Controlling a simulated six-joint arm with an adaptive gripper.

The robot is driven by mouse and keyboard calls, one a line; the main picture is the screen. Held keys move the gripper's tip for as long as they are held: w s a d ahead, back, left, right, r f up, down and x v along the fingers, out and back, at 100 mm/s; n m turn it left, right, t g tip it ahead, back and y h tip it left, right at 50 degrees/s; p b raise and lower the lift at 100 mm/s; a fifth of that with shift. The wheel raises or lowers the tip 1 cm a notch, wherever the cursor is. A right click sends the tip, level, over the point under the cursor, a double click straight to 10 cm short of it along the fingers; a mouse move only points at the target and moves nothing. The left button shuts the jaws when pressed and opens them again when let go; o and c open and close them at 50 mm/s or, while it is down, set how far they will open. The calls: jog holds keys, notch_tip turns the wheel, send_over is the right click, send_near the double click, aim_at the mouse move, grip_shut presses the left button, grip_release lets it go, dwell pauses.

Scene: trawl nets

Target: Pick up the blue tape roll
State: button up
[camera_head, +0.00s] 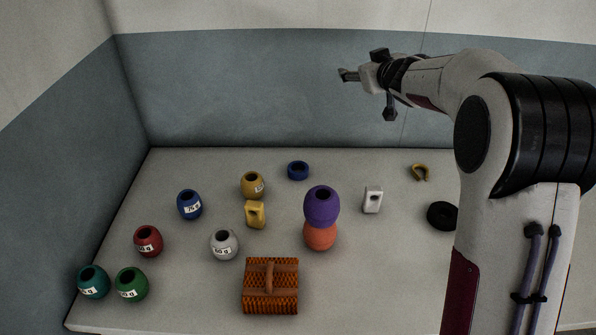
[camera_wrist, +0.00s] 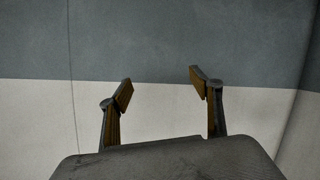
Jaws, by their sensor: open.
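A yellow pot (camera_head: 252,185) stands left of the roll. A white block (camera_head: 373,199), black ring (camera_head: 442,215) and gold hook (camera_head: 420,172) are to the right. A woven basket (camera_head: 271,305) is near the front.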

jog(key=w+a+f+n+g+y, duration=0.1)
jog(key=w+a+f+n+y, duration=0.2)
jog(key=f, duration=0.4)
jog(key=w+a+f+n+g+y, duration=0.1)
jog(key=w+a+f+y, duration=0.1)
jog(key=w+a+f, duration=0.3)
jog(key=s+a+f+n+g+y, duration=0.1)
jog(key=s+a+f+g, duration=0.1)
jog(key=f, duration=0.6)
jog(key=s+a+f+n+g+y, duration=0.1)
jog(key=s+a+f+g+y, duration=0.1)
jog(key=f, duration=0.7)
jog(key=shift+s+a+f+g, duration=0.25)
jog(key=shift+s+g, duration=0.15)
jog(key=shift+s, duration=0.15)
send_near(292, 168)
jog(key=shift+w+a+r, duration=0.15)
jog(key=shift+w+a, duration=0.3)
jog(key=shift+a, duration=0.3)
jog(key=shift+a+f, duration=0.1)
jog(key=shift+f, duration=0.6)
jog(key=shift+x, duration=2.35)
